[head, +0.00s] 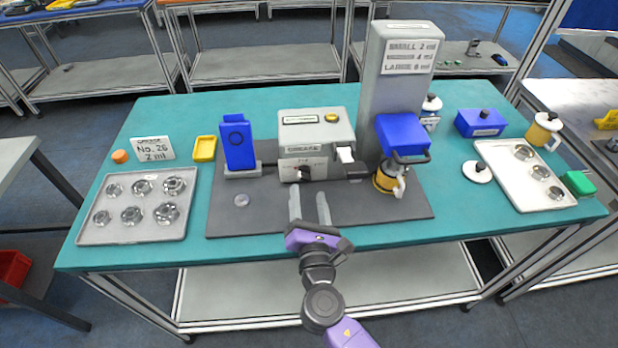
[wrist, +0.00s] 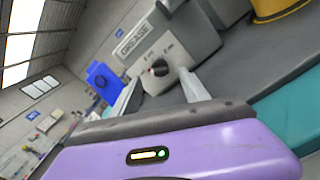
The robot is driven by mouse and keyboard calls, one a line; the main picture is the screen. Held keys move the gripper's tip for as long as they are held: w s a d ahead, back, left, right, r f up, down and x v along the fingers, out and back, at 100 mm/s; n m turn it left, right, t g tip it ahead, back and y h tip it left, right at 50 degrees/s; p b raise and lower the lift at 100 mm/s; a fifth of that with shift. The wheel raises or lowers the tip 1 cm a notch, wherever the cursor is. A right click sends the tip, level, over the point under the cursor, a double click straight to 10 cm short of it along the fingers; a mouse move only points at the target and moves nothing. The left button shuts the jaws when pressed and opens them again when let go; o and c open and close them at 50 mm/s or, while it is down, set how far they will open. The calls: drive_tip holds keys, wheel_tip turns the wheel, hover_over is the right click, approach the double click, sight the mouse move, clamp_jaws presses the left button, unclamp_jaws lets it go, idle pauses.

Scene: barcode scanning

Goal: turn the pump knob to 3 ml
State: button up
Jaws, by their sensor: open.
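The pump (head: 318,129) is a grey box labelled "GREASE", standing on the dark mat in the head view. Its knob (head: 303,173) is small and dark, on the lower front face. The wrist view shows the knob (wrist: 159,68) as a black round piece with a pale pointer, between my fingers. Small marks lie around it, too blurred to read, so its setting cannot be told. My gripper (head: 308,192) is open and empty, its two fingers pointing at the front of the pump, just short of the knob.
A blue device (head: 237,142) stands left of the pump. A grey tower (head: 393,90) with a sign, a blue head and a yellow container (head: 385,182) stands right. Trays of metal parts (head: 88,238) (head: 497,167) lie at both sides. The mat's front (head: 250,222) is mostly clear.

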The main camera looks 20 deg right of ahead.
sight(306, 179)
drive_tip(key=x, duration=0.5)
drive_tip(key=shift+w+d+p, duration=0.1)
drive_tip(key=shift+w+p, duration=0.2)
drive_tip(key=shift+c, duration=0.4)
drive_tip(key=shift+f, duration=0.1)
clamp_jaws()
